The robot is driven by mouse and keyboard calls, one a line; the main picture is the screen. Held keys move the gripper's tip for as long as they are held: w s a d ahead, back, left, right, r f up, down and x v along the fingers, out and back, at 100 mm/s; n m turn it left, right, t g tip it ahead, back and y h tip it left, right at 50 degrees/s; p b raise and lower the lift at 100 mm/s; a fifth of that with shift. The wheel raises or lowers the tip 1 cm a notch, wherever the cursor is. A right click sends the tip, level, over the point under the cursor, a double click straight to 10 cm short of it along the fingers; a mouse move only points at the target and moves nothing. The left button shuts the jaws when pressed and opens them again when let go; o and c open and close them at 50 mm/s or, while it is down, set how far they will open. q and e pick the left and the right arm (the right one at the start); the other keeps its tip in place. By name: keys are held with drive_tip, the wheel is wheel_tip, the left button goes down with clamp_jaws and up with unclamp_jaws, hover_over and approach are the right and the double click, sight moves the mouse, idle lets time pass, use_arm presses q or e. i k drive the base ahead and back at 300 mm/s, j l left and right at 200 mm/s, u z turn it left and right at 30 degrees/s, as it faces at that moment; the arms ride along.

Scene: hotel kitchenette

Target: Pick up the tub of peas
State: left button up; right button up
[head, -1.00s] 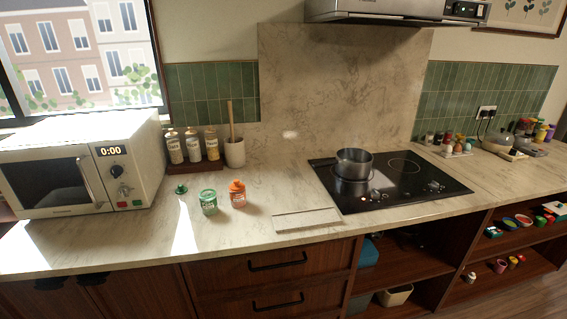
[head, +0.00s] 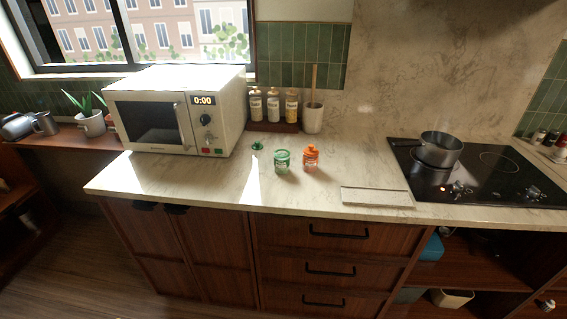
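A small green tub (head: 282,161) with a pale label stands upright on the marble counter, right of the microwave; it looks like the tub of peas, though its label is too small to read. A small green lid-like piece (head: 257,146) lies on the counter behind it to the left. An orange tub (head: 311,158) with an orange top stands just right of the green tub, with a small gap between them. Neither of my grippers is in view.
A white microwave (head: 180,108) stands to the left. Several bottles (head: 273,104) on a dark rack and a utensil crock (head: 313,118) stand behind. A pale flat board (head: 377,196) lies right of the tubs, before the hob (head: 500,175) with a pot (head: 440,149).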

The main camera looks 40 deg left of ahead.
sight(281, 157)
drive_tip(key=i+j+u, duration=0.2)
drive_tip(key=j, duration=0.2)
drive_tip(key=j+u, duration=0.25)
drive_tip(key=i+j+u, duration=0.2)
drive_tip(key=j, duration=0.25)
drive_tip(key=i+j+u, duration=0.25)
drive_tip(key=k+j, duration=0.1)
